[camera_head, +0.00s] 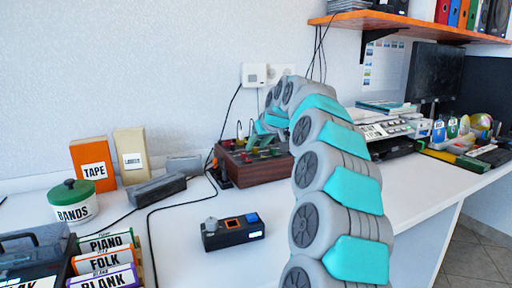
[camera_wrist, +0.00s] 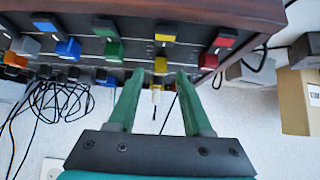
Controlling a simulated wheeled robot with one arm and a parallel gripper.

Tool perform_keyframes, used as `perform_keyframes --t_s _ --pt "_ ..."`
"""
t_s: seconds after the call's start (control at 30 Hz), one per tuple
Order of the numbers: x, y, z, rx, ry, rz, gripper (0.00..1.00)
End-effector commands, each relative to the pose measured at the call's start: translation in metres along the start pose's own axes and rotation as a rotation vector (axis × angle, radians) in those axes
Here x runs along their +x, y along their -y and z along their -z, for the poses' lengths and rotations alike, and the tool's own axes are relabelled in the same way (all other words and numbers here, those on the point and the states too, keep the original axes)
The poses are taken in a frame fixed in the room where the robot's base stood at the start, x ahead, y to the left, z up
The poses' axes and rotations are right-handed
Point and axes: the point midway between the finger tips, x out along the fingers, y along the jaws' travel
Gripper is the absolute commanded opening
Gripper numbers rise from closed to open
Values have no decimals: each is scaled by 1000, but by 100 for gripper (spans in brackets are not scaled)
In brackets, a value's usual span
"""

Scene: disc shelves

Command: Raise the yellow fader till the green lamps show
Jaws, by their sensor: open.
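The mixer (camera_head: 245,174) is a dark box with wooden sides near the wall in the head view. In the wrist view its panel (camera_wrist: 135,58) carries coloured caps in columns. One yellow cap (camera_wrist: 165,32) is larger, and a smaller yellow cap (camera_wrist: 160,65) lies in line with it. Which of them is the fader cap I cannot tell for sure. My gripper (camera_wrist: 159,74) is open, its two green fingers either side of the smaller yellow cap, with gaps visible. In the head view my arm partly hides the mixer. I cannot make out any lit green lamps.
Blue (camera_wrist: 68,48), green (camera_wrist: 112,50) and red (camera_wrist: 208,60) caps flank the yellow column. A small black box with buttons (camera_head: 232,232) stands in front on the white desk. Black cables run beside the mixer. A tape box (camera_head: 93,163) stands left.

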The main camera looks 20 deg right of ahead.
Motion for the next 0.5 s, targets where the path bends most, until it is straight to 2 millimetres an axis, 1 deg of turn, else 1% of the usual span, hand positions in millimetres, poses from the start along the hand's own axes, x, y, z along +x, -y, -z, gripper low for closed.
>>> perform_keyframes --t_s 0.2,0.3,0.4,0.5 --pt "-38 0 1 1 -7 -1 50" --pt "-52 0 1 1 -4 0 50" --pt "-60 0 0 1 -4 0 50" --pt "-63 0 0 0 -2 0 50"
